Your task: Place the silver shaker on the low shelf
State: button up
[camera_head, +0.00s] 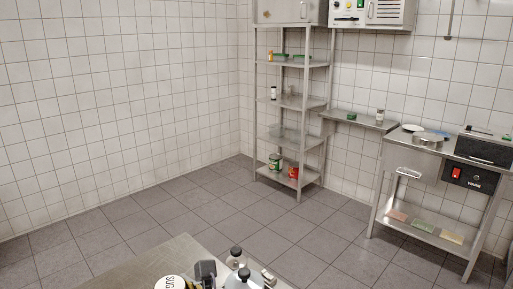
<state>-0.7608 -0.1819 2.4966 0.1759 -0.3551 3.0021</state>
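A small pale shaker-like container (380,115) stands upright on the wall shelf (340,116) at the right. At the bottom edge, two silvery things with dark tops, one behind (236,253) and one in front (243,275), are cut off; I cannot tell which thing is the silver shaker. A dark grey block (206,269) beside them may be part of my gripper, but its fingers are not clear. The low shelf may be the lowest rack shelf (262,173), holding a green can (275,162) and a red item (293,172), or the worktable's undershelf (395,228).
A steel surface (165,258) fills the bottom edge, with a white jar (172,283) lettered "SUG". The undershelf carries pink, green and yellow flat items. The tiled floor (215,200) between is clear.

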dwell(0.8)
jog(key=w+a+r+m+t+h, duration=0.1)
jog(key=w+a+r, duration=0.25)
jog(key=a, duration=0.55)
jog(key=w+a+r+m+t+h, duration=0.1)
jog(key=w+a+r, duration=0.25)
jog(key=a, duration=0.65)
jog(key=s+a+f+m+t+h, duration=0.1)
jog(key=s+a+f+m+h, duration=0.4)
jog(key=s+a+f, duration=0.8)
notch_tip(320, 180, down, 3)
jog(key=shift+s+r+h, duration=0.1)
jog(key=shift+s+h, duration=0.2)
jog(key=shift+s, duration=0.75)
jog(key=shift+f, duration=3.2)
